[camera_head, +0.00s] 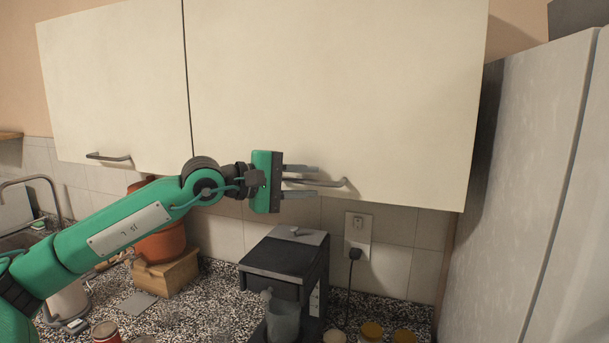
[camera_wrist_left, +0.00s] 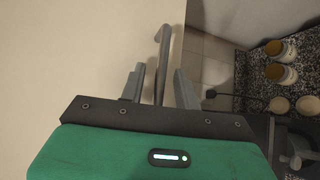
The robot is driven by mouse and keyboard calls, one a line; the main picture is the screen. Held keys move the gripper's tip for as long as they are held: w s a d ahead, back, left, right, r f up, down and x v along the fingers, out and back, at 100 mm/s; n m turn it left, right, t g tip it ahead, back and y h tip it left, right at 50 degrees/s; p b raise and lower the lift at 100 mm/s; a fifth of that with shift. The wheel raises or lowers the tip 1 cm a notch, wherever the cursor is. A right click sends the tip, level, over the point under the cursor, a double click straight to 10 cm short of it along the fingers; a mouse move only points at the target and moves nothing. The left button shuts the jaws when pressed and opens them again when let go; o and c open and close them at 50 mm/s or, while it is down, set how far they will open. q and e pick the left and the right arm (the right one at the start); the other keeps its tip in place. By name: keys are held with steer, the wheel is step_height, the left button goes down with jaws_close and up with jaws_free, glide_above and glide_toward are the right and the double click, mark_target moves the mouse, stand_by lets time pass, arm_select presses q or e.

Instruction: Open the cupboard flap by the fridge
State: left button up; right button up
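The cream cupboard flap (camera_head: 340,90) beside the grey fridge (camera_head: 530,150) hangs shut above the counter. Its dark bar handle (camera_head: 338,184) runs along the lower edge. My left gripper (camera_head: 316,181) is at the handle, with its two grey fingers apart, one above and one below the bar. In the left wrist view the handle (camera_wrist_left: 164,42) runs between the open fingers (camera_wrist_left: 160,70), with gaps visible on both sides. The gripper hides the handle's left part in the head view. My right gripper is in neither view.
Another cupboard door (camera_head: 115,80) with its own handle (camera_head: 108,157) is to the left. A plug sits in the wall socket (camera_head: 358,228).

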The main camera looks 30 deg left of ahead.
arm_select(q)
jaws_close()
stand_by(0.3)
